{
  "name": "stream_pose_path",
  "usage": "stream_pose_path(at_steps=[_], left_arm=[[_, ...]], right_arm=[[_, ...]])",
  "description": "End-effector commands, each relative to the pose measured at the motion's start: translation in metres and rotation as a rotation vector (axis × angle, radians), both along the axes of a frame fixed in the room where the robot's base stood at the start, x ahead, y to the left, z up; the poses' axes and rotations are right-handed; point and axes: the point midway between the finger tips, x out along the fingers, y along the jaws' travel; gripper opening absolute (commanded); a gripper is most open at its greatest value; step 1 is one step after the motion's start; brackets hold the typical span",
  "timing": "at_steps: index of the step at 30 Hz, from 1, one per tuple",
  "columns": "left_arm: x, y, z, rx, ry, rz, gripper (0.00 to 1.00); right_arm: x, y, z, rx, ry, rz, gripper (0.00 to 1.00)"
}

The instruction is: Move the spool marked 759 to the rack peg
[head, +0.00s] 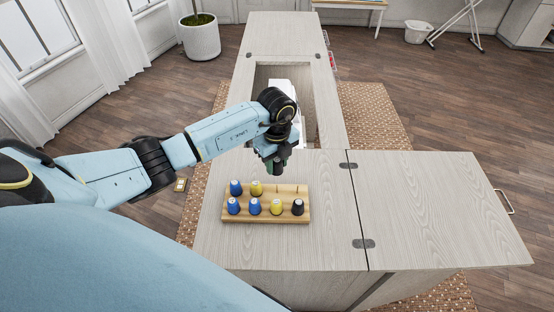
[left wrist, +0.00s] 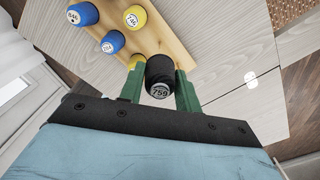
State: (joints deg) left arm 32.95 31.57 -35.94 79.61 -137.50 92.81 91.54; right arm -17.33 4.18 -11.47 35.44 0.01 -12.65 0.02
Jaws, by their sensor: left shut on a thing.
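The spool marked 759 (left wrist: 160,78) is black with a white label. It sits between the green fingers of my left gripper (left wrist: 158,85), which is shut on it. In the head view my left gripper (head: 276,163) points down behind the wooden rack (head: 266,218), above the cabinet top, and mostly hides the spool. The rack has two rows. Its back row holds a blue spool (head: 236,187) and a yellow spool (head: 256,188), with two bare pegs (head: 278,188) to their right. Its front row holds two blue spools, a yellow spool (head: 277,206) and a black spool (head: 298,207). My right gripper is out of view.
The cabinet's pale wood top (head: 325,230) is clear right of the rack, and a hinged leaf (head: 430,205) extends further right. Behind the gripper is a recessed opening with a white object (head: 284,86) in it, partly hidden by my arm.

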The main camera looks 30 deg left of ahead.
Motion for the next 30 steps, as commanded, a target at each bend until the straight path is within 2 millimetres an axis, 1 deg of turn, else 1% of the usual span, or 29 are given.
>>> stream_pose_path(at_steps=[5, 13, 14, 17, 30], left_arm=[[0.0, 0.0, -0.017, 0.0, 0.001, -0.002, 0.12], [0.0, 0.0, -0.055, 0.0, 0.001, -0.002, 0.12], [0.0, 0.0, -0.049, 0.0, 0.001, -0.003, 0.12], [0.0, 0.0, -0.046, 0.0, 0.0, -0.003, 0.12], [0.0, 0.0, -0.058, 0.001, 0.0, -0.004, 0.12]], right_arm=[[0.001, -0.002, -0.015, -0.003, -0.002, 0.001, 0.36], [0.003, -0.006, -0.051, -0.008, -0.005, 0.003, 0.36], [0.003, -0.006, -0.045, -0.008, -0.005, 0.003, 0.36], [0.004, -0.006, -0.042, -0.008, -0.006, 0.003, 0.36], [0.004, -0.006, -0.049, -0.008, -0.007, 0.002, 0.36]])
